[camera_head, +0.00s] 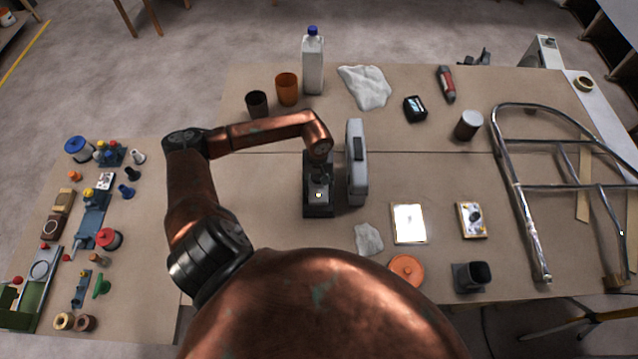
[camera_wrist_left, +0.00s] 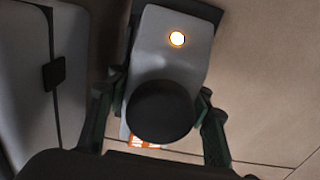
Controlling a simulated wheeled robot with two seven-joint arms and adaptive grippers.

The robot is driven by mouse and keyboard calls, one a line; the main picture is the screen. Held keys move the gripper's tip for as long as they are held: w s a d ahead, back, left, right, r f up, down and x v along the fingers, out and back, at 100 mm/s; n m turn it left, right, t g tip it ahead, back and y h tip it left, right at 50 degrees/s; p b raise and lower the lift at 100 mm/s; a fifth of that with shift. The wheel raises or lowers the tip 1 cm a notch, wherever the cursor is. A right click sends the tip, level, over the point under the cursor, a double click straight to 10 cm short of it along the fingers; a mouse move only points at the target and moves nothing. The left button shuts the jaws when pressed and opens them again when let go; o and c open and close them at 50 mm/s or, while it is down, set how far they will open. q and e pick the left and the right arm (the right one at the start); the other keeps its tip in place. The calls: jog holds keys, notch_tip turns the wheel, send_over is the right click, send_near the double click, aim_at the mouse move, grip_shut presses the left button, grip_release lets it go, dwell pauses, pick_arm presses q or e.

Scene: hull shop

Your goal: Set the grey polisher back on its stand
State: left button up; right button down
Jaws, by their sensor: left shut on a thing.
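The grey polisher (camera_head: 319,187) has a grey body, a black round knob and a small glowing light. In the left wrist view the polisher (camera_wrist_left: 178,65) lies between my fingers. My left gripper (camera_head: 319,172) is shut on it, pointing down from above; it also shows in the wrist view (camera_wrist_left: 160,110). The dark stand (camera_head: 318,212) is directly under the polisher, its edge showing around the polisher's far end in the wrist view (camera_wrist_left: 208,9). Whether the polisher rests on it or hangs just above, I cannot tell. My right gripper is out of view.
A grey upright case (camera_head: 357,185) stands close to the right of the stand. A brown cup (camera_head: 257,104), an orange cup (camera_head: 287,90) and a white bottle (camera_head: 313,65) stand behind. A crumpled cloth (camera_head: 369,239) lies front right. The table left of the stand is clear.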

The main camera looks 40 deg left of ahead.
pick_arm(q)
jog(key=shift+f+b, duration=0.4)
jog(key=o, duration=1.3)
jog(key=shift+f, duration=0.1)
jog(key=shift+r+p, duration=1.45)
jog(key=shift+r, duration=1.95)
jog(key=shift+r+p, duration=0.85)
jog(key=shift+r, duration=1.3)
jog(key=shift+d, duration=0.1)
